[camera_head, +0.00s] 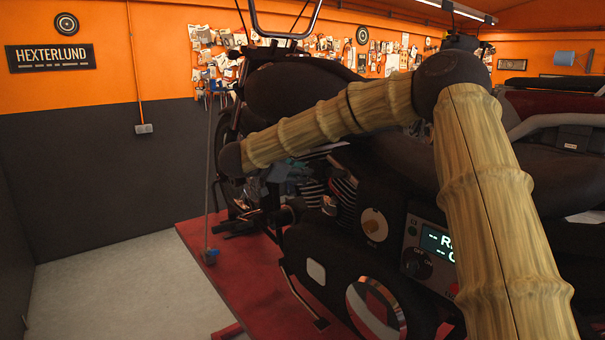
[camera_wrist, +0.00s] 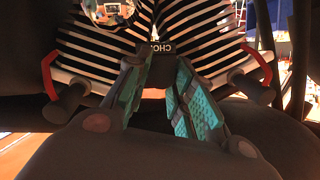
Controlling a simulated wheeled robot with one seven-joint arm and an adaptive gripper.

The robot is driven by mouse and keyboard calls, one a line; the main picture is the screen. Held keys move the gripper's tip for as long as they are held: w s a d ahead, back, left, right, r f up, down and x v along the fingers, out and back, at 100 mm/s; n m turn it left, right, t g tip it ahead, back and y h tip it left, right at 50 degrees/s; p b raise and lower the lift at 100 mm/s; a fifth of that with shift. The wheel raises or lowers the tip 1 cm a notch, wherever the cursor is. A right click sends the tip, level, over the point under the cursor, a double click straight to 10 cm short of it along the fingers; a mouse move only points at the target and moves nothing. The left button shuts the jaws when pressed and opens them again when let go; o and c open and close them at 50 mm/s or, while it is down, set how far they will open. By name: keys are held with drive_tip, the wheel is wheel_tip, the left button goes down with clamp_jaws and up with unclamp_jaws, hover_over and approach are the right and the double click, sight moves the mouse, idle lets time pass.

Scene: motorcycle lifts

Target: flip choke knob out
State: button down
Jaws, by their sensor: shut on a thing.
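In the wrist view, the choke knob (camera_wrist: 159,72) is a dark piece between the cylinders, below a dark tag with partly visible white lettering starting "CHO". My gripper (camera_wrist: 160,80) has teal padded fingers, which come in from both sides and are shut on the knob. Much of the knob is hidden by the fingers, and its exact angle cannot be told. In the head view, my gripper (camera_head: 290,174) is at the side of the motorcycle (camera_head: 290,95), by its engine. The knob cannot be made out there.
Striped, finned cylinders (camera_wrist: 92,45) flank the knob, with red cables (camera_wrist: 47,75) and dark fittings close beside the fingers. The motorcycle stands on a red lift (camera_head: 240,270). A panel with a lit display (camera_head: 436,241) is at the lower right. The left floor (camera_head: 110,285) is clear.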

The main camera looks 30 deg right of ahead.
drive_tip(key=c, duration=1.5)
unclamp_jaws()
drive_tip(key=shift+a+f, duration=0.1)
drive_tip(key=shift+c, duration=0.2)
drive_tip(key=o, duration=0.4)
drive_tip(key=shift+a, duration=0.2)
drive_tip(key=shift+c, duration=0.2)
drive_tip(key=shift+d, duration=0.15)
drive_tip(key=v, duration=1.2)
